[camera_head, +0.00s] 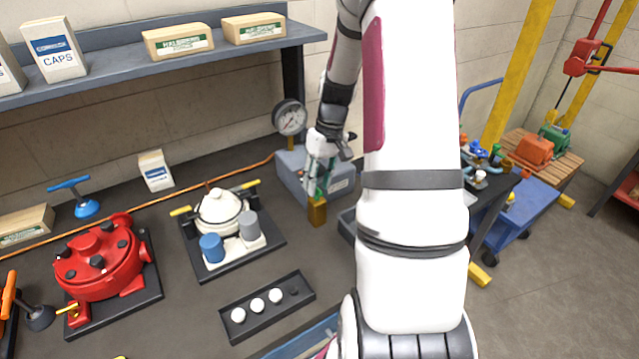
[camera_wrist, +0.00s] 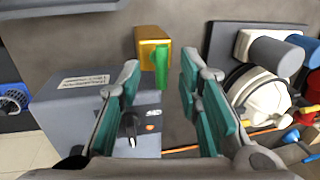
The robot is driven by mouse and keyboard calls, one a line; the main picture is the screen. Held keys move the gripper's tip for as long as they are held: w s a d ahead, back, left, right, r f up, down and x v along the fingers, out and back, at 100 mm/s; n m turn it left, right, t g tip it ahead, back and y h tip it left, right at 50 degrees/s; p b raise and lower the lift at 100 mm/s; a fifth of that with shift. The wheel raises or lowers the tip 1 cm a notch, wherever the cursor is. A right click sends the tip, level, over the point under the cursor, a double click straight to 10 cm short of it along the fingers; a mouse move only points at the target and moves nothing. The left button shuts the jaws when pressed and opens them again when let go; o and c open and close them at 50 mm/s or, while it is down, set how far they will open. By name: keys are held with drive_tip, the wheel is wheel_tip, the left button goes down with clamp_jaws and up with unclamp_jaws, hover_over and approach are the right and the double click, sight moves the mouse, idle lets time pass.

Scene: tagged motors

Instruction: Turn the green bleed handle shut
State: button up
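The green bleed handle (camera_wrist: 162,68) is a short bar on the face of a brass block (camera_wrist: 152,36). In the wrist view it stands along the picture's vertical, between and just beyond my fingertips. My gripper (camera_wrist: 160,62) is open, with teal pads either side of the handle and a visible gap to each. In the head view my gripper (camera_head: 322,160) is just above the brass block (camera_head: 317,213), at the front of a grey box (camera_head: 345,184). There I cannot separate the handle from the teal fingers.
A pressure gauge (camera_head: 290,117) stands behind the grey box. A white-domed pump (camera_head: 219,210) with blue and grey cylinders sits to the left. A red pump (camera_head: 98,260) is farther left. A black tray (camera_head: 267,307) with white balls lies in front. A shelf (camera_head: 120,68) runs above.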

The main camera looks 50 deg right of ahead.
drive_tip(key=shift+a+f, duration=0.15)
drive_tip(key=shift+f, duration=0.4)
clamp_jaws()
